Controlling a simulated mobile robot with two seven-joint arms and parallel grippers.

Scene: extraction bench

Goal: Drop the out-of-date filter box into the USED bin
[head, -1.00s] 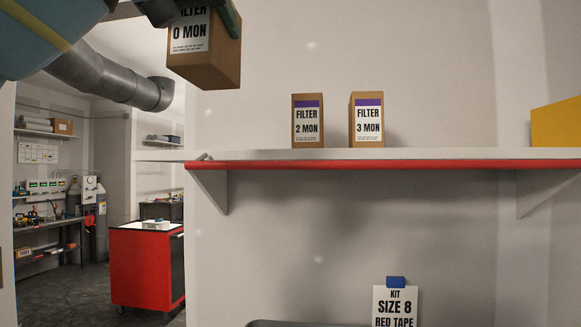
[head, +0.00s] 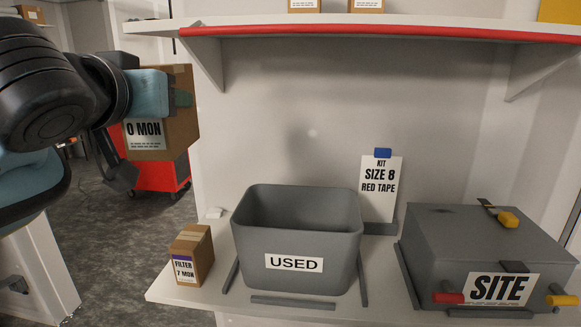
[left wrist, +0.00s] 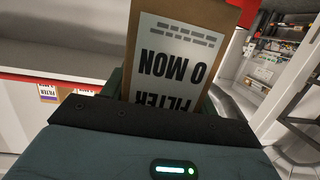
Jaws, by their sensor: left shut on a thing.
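My left gripper (head: 178,97) is shut on a brown filter box (head: 180,135) labelled "0 MON". It holds the box in the air, left of and above the grey USED bin (head: 297,238). In the left wrist view the box (left wrist: 180,55) sits between the jaws, with its label upside down. The USED bin is open at the top and stands on the bench; I cannot see its floor fully. Another filter box (head: 192,255), labelled "7 MON", stands on the bench left of the bin. My right gripper is not in view.
A red-edged shelf (head: 380,30) runs above the bench, with two boxes partly visible on it. A grey SITE case (head: 480,240) stands at the right. A "KIT SIZE 8 RED TAPE" card (head: 380,190) stands behind the bin. Low grey strips lie around the bin.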

